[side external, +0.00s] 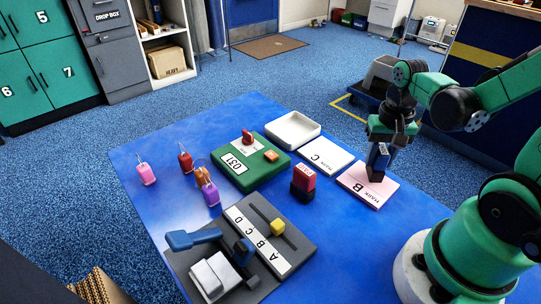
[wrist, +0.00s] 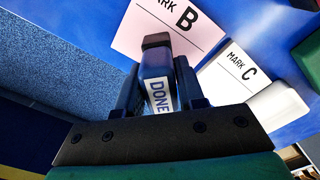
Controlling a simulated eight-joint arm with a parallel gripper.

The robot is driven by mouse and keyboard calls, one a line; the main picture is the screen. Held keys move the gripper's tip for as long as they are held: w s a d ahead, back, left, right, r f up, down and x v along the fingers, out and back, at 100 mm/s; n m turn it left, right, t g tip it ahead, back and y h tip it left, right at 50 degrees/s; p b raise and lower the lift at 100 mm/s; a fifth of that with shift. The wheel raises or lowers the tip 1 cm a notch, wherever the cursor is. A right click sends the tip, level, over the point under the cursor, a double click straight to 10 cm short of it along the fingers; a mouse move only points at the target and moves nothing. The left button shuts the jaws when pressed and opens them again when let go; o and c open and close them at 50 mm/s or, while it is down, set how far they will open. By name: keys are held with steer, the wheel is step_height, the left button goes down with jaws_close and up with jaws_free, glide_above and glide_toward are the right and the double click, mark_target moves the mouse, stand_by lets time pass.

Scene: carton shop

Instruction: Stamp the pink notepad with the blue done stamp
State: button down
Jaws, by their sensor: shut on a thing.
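The pink notepad (side external: 376,195), printed MARK B, lies flat on the blue table; it also shows at the top of the wrist view (wrist: 135,35). My gripper (side external: 378,150) is shut on the blue done stamp (side external: 379,160), which hangs upright with its dark base down over the notepad's far part. In the wrist view the stamp's DONE label (wrist: 160,95) shows between my gripper's fingers (wrist: 158,84). I cannot tell whether the base touches the paper. No mark shows on the visible paper; the part under the stamp is hidden.
A white MARK C notepad (side external: 325,155) and white tray (side external: 293,130) lie beside it. A red stamp (side external: 304,180) stands left of the pink notepad. A green box (side external: 236,172), a grey lettered fixture (side external: 300,238) and several small tagged items (side external: 146,174) are farther left.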

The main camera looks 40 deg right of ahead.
steer(key=shift+f, duration=0.55)
stand_by(1.1)
steer(key=shift+r, duration=3.55)
